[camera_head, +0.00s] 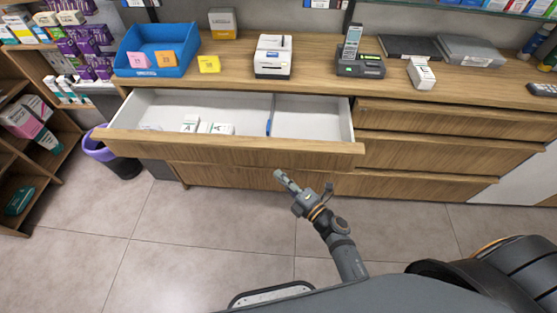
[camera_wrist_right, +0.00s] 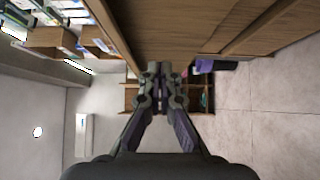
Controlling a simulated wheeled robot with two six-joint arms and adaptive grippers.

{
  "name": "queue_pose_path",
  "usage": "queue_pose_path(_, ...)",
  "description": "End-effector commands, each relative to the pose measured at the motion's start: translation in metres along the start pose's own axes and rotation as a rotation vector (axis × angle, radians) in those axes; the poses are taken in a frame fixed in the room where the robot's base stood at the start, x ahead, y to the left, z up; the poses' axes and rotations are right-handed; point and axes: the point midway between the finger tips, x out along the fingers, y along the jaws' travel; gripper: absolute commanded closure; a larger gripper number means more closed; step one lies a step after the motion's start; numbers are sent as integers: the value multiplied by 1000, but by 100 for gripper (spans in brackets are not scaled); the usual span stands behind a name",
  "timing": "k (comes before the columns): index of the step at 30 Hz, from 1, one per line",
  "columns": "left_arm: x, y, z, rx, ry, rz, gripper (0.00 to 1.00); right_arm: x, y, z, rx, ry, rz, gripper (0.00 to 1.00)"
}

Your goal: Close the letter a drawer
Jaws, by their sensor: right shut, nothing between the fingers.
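An open drawer (camera_head: 235,155) with a wooden front and white inside is pulled out of the counter at the upper left in the head view. Small white boxes (camera_head: 208,128) marked with a letter A lie in it, with a blue divider or item (camera_head: 269,127) farther right. My right gripper (camera_head: 281,176) is shut and empty, in front of the drawer and a little below its front edge, apart from it as far as I can tell. In the right wrist view its fingers (camera_wrist_right: 160,70) meet beside a wooden front (camera_wrist_right: 180,30). My left gripper does not show.
The counter top (camera_head: 225,80) holds a blue tray (camera_head: 155,50), a small printer (camera_head: 272,58), a phone terminal (camera_head: 360,65) and a closed laptop-like item (camera_head: 470,50). Closed drawers (camera_head: 450,155) lie to the right. A purple-lined bin (camera_head: 113,160) stands left. The floor in front is clear.

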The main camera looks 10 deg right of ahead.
Motion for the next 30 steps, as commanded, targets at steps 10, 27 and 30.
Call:
queue_pose_path(10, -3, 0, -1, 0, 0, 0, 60, 47, 0, 24, -1, -1, 0, 100)
queue_pose_path(27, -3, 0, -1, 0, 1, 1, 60, 54, -1, 31, 0, -1, 0, 100)
queue_pose_path(30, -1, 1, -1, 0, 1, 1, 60, 59, -1, 36, -1, -1, 0, 100)
